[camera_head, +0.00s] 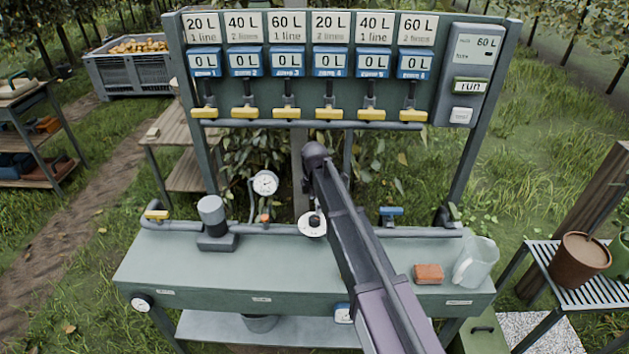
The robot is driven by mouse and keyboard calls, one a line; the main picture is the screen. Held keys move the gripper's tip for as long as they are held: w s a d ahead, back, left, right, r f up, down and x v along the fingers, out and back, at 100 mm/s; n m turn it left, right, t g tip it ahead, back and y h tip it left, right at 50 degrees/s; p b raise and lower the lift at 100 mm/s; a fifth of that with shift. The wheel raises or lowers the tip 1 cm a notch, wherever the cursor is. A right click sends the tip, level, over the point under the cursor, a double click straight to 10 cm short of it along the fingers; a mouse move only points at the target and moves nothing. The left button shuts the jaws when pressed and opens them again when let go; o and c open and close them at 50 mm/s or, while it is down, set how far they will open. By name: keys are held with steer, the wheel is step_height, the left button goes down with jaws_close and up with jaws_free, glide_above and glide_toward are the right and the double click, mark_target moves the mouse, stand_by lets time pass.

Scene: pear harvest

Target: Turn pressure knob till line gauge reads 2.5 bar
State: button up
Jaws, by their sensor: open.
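A round white gauge (265,184) stands on a thin stem above the pipe at the back of the green bench; its dark needle shows, but its reading is too small to tell. To its right, a black knob (314,221) sits over a white disc on the pipe line. It looks like the pressure knob; its marks are unreadable. My dark arm rises from the lower right, its top joint above the knob, and passes close beside the disc's right side in the picture. I cannot make out my gripper or its fingers.
A board with several yellow valve handles (286,112) and blue counters stands behind the bench (205,268). On the bench are a grey pump-like unit (213,222), an orange block (429,273) and a clear jug (477,262). A yellow lever (157,214) and blue lever (391,211) sit on the pipe.

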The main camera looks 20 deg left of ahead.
mark_target(315, 218)
step_height(315, 218, up, 7)
steer(key=p, duration=0.6)
steer(key=shift+p, duration=0.3)
steer(key=shift+r, duration=0.1)
steer(key=shift+d, duration=0.1)
steer(key=s+d+m, duration=0.6)
steer(key=d+m, duration=0.2)
steer(key=d, duration=0.5)
steer(key=s+d+m, duration=0.6)
steer(key=d+m, duration=0.2)
steer(key=d, duration=0.5)
steer(key=s+d+m, duration=0.5)
steer(key=d+m, duration=0.3)
steer(key=d, duration=0.6)
steer(key=shift+s+m, duration=0.3)
steer(key=shift+s, duration=0.1)
steer(key=shift+c, duration=0.2)
